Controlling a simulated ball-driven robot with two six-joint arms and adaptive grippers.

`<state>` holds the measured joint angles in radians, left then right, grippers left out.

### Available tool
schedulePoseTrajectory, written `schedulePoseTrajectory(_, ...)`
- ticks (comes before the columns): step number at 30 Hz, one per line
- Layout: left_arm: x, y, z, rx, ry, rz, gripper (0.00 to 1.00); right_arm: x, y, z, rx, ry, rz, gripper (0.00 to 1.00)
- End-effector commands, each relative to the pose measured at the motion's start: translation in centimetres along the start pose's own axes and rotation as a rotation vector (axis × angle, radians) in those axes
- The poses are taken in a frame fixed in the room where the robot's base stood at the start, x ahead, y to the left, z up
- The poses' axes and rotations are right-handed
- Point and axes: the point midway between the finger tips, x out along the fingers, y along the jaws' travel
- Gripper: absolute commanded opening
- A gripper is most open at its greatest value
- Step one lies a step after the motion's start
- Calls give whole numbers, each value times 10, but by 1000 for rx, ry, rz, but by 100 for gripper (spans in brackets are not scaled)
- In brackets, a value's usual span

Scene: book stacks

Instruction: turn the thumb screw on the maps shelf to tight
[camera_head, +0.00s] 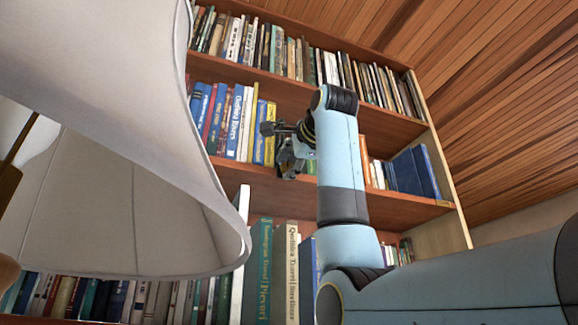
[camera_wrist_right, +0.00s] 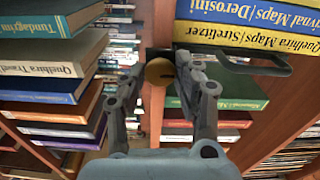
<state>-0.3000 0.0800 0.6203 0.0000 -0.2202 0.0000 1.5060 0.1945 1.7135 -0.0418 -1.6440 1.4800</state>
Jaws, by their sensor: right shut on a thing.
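The thumb screw (camera_wrist_right: 159,71) is a round brass-coloured knob with a dark mark, in the middle of the right wrist view. My right gripper (camera_wrist_right: 160,75) is shut on it, one finger on each side. In the head view my right gripper (camera_head: 288,158) is at the middle shelf (camera_head: 262,181), just right of blue and yellow books, and the screw is hidden there. In the wrist view the maps books (camera_wrist_right: 250,38), blue and yellow, are at the upper right beside a dark metal bracket (camera_wrist_right: 245,62). My left gripper is not in view.
A large pale lampshade (camera_head: 90,205) fills the left of the head view, close in front of the bookcase. Books stand on the top shelf (camera_head: 245,45) and the lower shelf.

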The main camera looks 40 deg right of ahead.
Motion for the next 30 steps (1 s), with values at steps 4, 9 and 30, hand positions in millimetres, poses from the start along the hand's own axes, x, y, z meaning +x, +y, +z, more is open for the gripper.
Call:
schedulePoseTrajectory(4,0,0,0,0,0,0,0,0,1,0,1,0,4,0)
schedulePoseTrajectory(9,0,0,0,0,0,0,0,0,1,0,0,0,3,0)
schedulePoseTrajectory(30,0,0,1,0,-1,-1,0,-33,-1,0,0,0,-3,54)
